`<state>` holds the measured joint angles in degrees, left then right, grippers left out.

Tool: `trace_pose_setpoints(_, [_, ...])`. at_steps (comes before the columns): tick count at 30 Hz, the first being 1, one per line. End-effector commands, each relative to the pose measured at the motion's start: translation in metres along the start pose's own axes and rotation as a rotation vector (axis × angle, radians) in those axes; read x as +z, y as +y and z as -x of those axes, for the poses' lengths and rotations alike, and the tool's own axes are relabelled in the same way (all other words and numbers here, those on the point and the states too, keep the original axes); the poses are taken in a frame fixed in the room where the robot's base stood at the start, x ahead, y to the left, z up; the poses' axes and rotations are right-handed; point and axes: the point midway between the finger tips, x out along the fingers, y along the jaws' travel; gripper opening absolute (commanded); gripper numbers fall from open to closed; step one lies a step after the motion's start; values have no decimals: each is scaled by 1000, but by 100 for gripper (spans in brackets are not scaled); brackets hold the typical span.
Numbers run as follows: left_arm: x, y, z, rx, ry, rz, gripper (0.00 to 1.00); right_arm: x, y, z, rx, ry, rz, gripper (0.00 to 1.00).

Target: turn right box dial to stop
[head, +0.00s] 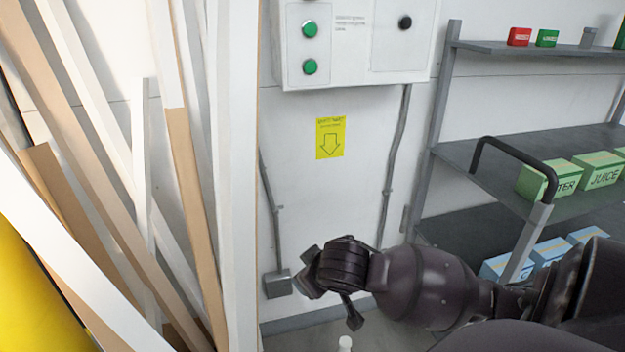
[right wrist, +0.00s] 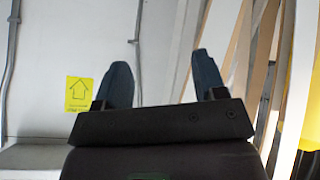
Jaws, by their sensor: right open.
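A white control box (head: 352,70) is on the wall at the top of the head view, its upper part cut off by the frame. A small round black knob (head: 405,22), possibly the dial, sits on its right-hand panel. Its markings cannot be read. Two green buttons, one upper (head: 310,29) and one lower (head: 310,67), are on its left panel. My right gripper (head: 322,288) is well below the box, in front of the wall, apart from the knob. In the right wrist view its two fingers (right wrist: 163,78) are spread with nothing between them. My left gripper is out of view.
Long boards (head: 180,130) lean at the left. A yellow label (head: 330,138) with a down arrow is under the box. Conduits run down the wall to a grey floor-level box (head: 278,284). A shelf rack (head: 480,47) with cartons and a cart handle (head: 515,147) stand at the right.

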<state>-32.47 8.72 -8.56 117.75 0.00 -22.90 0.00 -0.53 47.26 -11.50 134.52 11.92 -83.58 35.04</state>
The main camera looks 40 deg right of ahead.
Motion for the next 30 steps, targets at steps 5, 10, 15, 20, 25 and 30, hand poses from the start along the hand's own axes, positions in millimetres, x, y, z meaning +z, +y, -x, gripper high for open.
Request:
trace_pose_setpoints(5, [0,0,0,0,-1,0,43,-83,39,12,73,139,-35,64])
trace_pose_setpoints(10, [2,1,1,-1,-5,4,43,-160,78,40,139,270,-99,64])
trace_pose_setpoints(15, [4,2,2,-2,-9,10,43,-233,120,87,205,412,-188,64])
trace_pose_setpoints(20, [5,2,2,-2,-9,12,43,-295,162,149,261,558,-293,64])
trace_pose_setpoints(25, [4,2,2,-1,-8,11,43,-342,201,222,303,705,-412,64])
trace_pose_setpoints(30, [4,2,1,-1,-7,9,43,-364,226,275,322,805,-500,64])
